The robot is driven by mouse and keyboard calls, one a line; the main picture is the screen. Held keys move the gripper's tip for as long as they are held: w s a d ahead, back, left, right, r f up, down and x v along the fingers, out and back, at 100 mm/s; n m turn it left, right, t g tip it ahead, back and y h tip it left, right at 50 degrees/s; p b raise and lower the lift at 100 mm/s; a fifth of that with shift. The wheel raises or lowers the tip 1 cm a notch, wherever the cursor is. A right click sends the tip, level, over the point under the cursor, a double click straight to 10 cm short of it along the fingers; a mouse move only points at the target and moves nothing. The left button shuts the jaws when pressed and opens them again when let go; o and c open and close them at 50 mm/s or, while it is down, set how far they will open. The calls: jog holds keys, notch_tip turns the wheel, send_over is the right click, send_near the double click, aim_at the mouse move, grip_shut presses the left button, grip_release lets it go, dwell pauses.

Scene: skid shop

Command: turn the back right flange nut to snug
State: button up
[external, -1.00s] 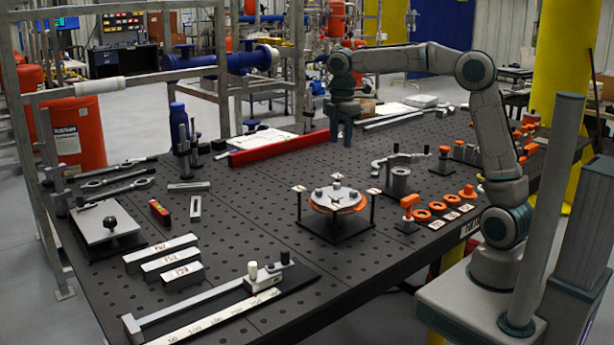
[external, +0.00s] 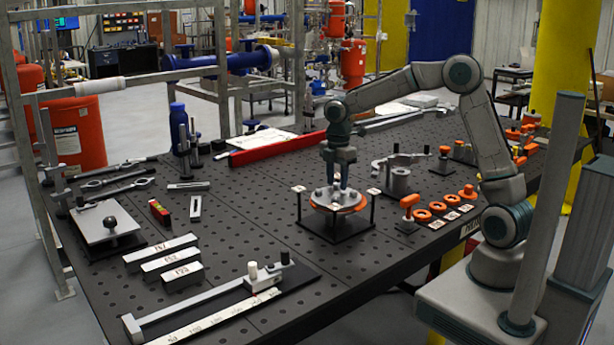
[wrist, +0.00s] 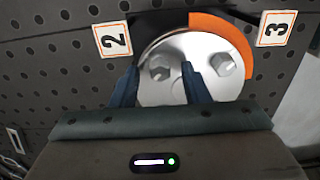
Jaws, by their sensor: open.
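The flange (external: 323,205) is a round silver disc with an orange gasket ring (external: 352,208) on a black stand in the middle of the bench. My gripper (external: 338,187) points straight down over it, fingertips low at its top. In the wrist view, the flange (wrist: 178,92) shows two grey hex nuts. One nut (wrist: 160,68) lies between the open fingertips of my gripper (wrist: 159,72) in the picture; contact cannot be told. The other nut (wrist: 223,64) is right of the right finger. The fingers and palm hide the near part of the flange, so which nut is back right is unclear.
Number tags 2 (wrist: 113,39) and 3 (wrist: 275,28) stand on posts around the flange. A curved clamp on a cylinder (external: 398,182) stands behind right.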

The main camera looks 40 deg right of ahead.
jog(key=shift+f, duration=0.2)
grip_shut()
